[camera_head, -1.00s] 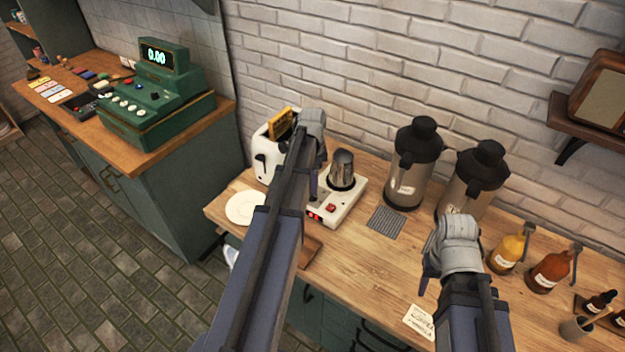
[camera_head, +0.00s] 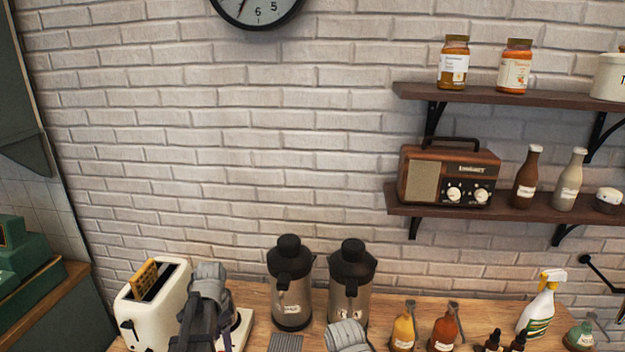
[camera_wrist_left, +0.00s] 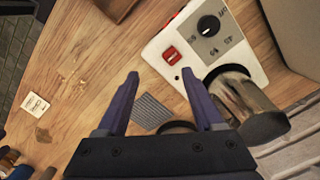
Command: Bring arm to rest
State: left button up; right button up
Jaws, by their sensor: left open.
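My left gripper (camera_wrist_left: 160,77) is open in the left wrist view, with nothing between its two fingers. It is over the wooden counter (camera_wrist_left: 85,65), beside a white appliance (camera_wrist_left: 160,45) with a red switch and black dial. A metal pitcher (camera_wrist_left: 250,98) is on that appliance, just right of the fingers. In the head view my left arm shows at the lower left, in front of the toaster; its fingers are hidden. Only a grey joint of my right arm shows at the bottom middle; its gripper is out of view.
A toaster (camera_head: 145,312) with bread and two dispensers (camera_head: 291,290) (camera_head: 351,287) stand along the wall. Bottles (camera_head: 403,328) (camera_head: 444,328) and a spray bottle (camera_head: 539,308) stand to the right. A shelf (camera_head: 470,211) holds a radio (camera_head: 448,176). A grey mat (camera_wrist_left: 150,111) lies near my left fingers.

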pick_arm(q)
jog(key=s+d+f+n+b, duration=0.1)
jog(key=s+d, duration=0.4)
jog(key=d, duration=0.2)
jog(key=s+d+f+n+b, duration=0.2)
jog(key=s+d, duration=0.3)
jog(key=d, duration=0.2)
jog(key=s+d+f+n+y+b, duration=0.1)
jog(key=s+d+f, duration=0.1)
jog(key=s+d, duration=0.3)
jog(key=shift+s+d+f+n+b, duration=0.1)
jog(key=shift+d+n+b, duration=0.1)
jog(key=shift+d, duration=0.4)
jog(key=shift+s+d+f+n+b, duration=0.1)
jog(key=shift+d+n, duration=0.1)
jog(key=shift+d, duration=0.4)
pick_arm(e)
notch_tip(320, 180, down, 6)
jog(key=shift+r, duration=0.2)
